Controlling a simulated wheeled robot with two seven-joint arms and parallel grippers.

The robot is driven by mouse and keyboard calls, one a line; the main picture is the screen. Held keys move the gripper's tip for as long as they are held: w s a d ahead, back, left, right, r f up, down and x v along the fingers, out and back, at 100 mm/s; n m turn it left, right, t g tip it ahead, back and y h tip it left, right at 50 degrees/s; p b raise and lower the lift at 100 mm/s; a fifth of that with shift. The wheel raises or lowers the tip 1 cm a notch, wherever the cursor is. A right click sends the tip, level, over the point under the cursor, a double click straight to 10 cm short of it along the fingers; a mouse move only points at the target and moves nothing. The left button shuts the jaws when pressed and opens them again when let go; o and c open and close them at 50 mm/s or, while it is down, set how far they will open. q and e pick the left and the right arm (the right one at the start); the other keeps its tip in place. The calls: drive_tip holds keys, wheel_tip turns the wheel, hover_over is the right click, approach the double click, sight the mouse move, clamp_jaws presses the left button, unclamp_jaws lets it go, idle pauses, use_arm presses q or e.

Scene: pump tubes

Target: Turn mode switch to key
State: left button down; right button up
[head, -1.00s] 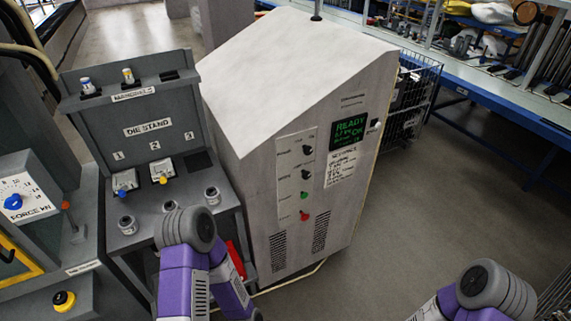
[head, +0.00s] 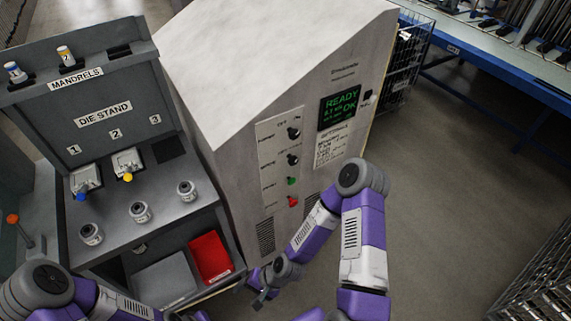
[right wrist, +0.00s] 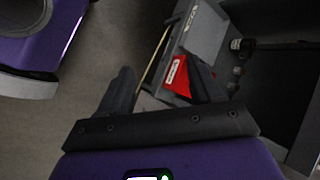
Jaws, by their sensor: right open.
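The grey cabinet (head: 250,90) stands in the middle of the head view. Its front has a light panel with two black rotary knobs, an upper knob (head: 294,133) and a lower knob (head: 292,158). Their small labels are too blurred to tell surely which is the mode switch or where each points. A green button (head: 291,181) and a red button (head: 293,202) sit below. My right gripper (head: 263,297) is low in front of the cabinet, below and apart from the knobs. In the right wrist view its fingers (right wrist: 163,90) are apart and empty. My left gripper is out of view.
A screen (head: 340,107) reads READY and OK. The die stand (head: 110,110) is at the left, with several metal cups and a red bin (head: 210,257) below, also in the right wrist view (right wrist: 176,76). A wire basket (head: 405,60) stands behind the cabinet.

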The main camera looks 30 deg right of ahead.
drive_tip(key=w+d+r+m+t+y+b, duration=0.1)
drive_tip(key=w+d+r+m+t+b, duration=0.2)
drive_tip(key=w+m, duration=0.35)
drive_tip(key=w+d+r+m+t+b, duration=0.1)
drive_tip(key=w+d+r+m+t, duration=0.15)
drive_tip(key=w+m+t, duration=0.45)
drive_tip(key=m+t+h+b, duration=0.5)
drive_tip(key=m+t+h, duration=0.15)
drive_tip(key=m, duration=0.65)
approach(294, 162)
drive_tip(key=shift+g+h, duration=0.25)
drive_tip(key=shift+h, duration=0.1)
drive_tip(key=w, duration=0.9)
drive_tip(key=shift+w+a+r, duration=0.15)
drive_tip(key=shift+a+r, duration=0.15)
drive_tip(key=shift+a, duration=0.05)
drive_tip(key=shift+c, duration=0.5)
drive_tip(key=c, duration=0.9)
